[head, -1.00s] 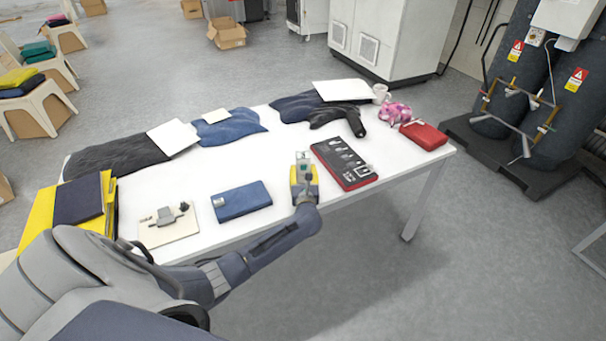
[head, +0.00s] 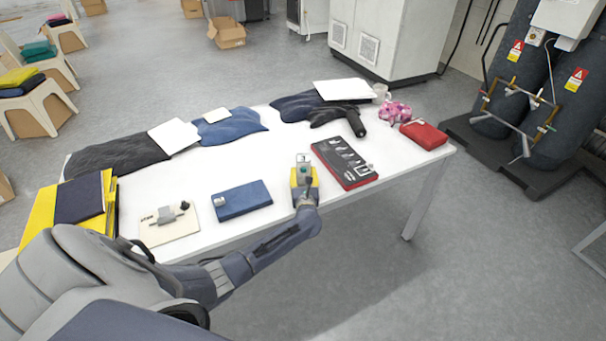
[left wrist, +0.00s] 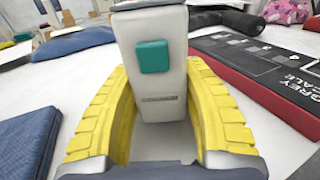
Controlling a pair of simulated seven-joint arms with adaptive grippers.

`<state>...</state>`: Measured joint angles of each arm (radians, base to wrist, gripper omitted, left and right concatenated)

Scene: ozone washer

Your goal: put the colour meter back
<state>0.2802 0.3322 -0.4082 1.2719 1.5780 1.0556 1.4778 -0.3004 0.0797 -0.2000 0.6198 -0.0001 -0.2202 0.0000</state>
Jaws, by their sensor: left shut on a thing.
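The colour meter is a pale grey block with a dark top and a green square button. It shows upright between my left gripper's fingers in the left wrist view (left wrist: 158,75) and near the table's front edge in the head view (head: 303,160). My left gripper (head: 304,180) has yellow ridged fingers and is shut around the meter's sides. It also shows in the left wrist view (left wrist: 160,112). I cannot tell whether the meter's base touches the table. My right gripper is in neither view.
A grey-scale card in a red-edged case (head: 345,163) lies just right of the gripper. A blue case (head: 242,200) lies to its left, with a small gauge on a board (head: 168,224) beyond. Folded garments line the table's back. The white table (head: 265,157) is clear behind the meter.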

